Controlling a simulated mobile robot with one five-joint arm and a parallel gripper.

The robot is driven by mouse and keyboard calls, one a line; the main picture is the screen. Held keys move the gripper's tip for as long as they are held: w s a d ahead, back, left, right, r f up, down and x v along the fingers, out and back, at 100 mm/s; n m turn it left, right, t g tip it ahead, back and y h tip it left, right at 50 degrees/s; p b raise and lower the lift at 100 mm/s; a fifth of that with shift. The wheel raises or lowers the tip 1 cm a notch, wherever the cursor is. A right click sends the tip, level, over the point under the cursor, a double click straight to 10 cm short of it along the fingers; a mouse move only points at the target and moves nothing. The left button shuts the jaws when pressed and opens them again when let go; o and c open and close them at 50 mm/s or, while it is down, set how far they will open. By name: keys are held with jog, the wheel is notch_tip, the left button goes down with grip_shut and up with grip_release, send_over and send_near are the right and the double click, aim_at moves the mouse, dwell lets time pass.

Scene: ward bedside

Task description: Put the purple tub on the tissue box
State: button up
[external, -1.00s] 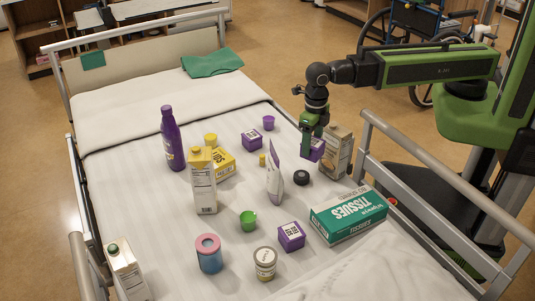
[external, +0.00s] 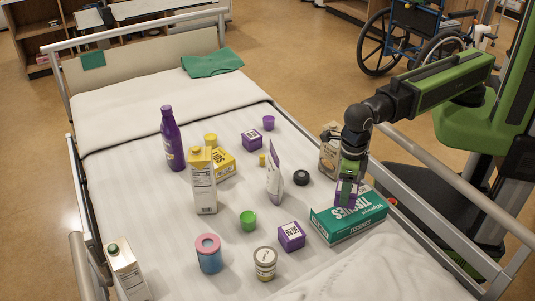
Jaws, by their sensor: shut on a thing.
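My gripper (external: 347,182) is shut on the purple tub (external: 344,200), a small purple thing partly covered by the fingers. The tub is at the back edge of the tissue box in the picture, in front of or above its top. I cannot tell whether it touches the box. The tissue box (external: 345,226) is green and white, lies flat on the bed near the right rail, and has "TISSUES" on it. My gripper and the tub hide part of its top.
A carton (external: 328,152) stands just behind my gripper. A black round thing (external: 301,177), a white pouch (external: 274,182), a purple cube (external: 291,236) and a lidded jar (external: 265,263) are to the left. The bed rail (external: 430,200) runs along the right.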

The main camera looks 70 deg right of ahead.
notch_tip(320, 180, down, 4)
jog(key=b, duration=0.4)
jog(key=shift+f, duration=0.1)
jog(key=shift+r, duration=0.2)
jog(key=shift+f, duration=0.15)
jog(key=o, duration=1.6)
jog(key=shift+c, duration=0.2)
notch_tip(320, 180, up, 13)
jog(key=p, duration=1.2)
jog(key=shift+f+p, duration=0.2)
jog(key=shift+p, duration=0.1)
jog(key=shift+f, duration=0.1)
